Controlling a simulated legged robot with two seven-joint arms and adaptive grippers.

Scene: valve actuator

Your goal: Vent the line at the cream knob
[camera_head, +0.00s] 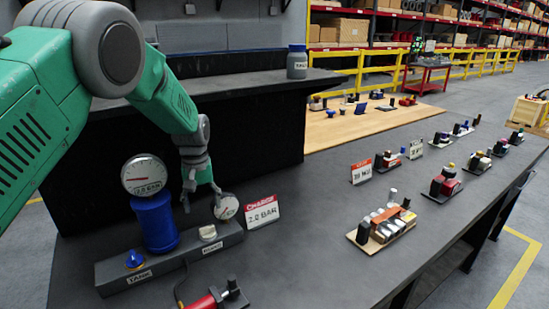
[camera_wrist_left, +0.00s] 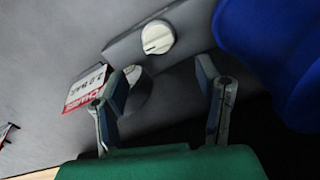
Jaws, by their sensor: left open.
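The cream knob (camera_head: 208,233) sits on the right part of a dark grey base (camera_head: 160,262), above a small label too blurred to read. It also shows in the left wrist view (camera_wrist_left: 158,37), beyond the fingertips. My left gripper (camera_head: 202,198) is open and empty above and behind the knob, apart from it. In the left wrist view its two fingers (camera_wrist_left: 168,72) stand spread. A blue tank (camera_head: 157,224) with a round gauge (camera_head: 145,174) stands left of the gripper. A second gauge (camera_head: 226,207) is close to the right finger. My right gripper is not in view.
A blue knob (camera_head: 134,259) labelled TANK is at the base's left end. A CHARGE 2.0 BAR sign (camera_head: 262,211) stands right of the second gauge. A red cylinder (camera_head: 203,301) lies in front. The bench (camera_head: 310,255) is bare between these and the block tray (camera_head: 379,241).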

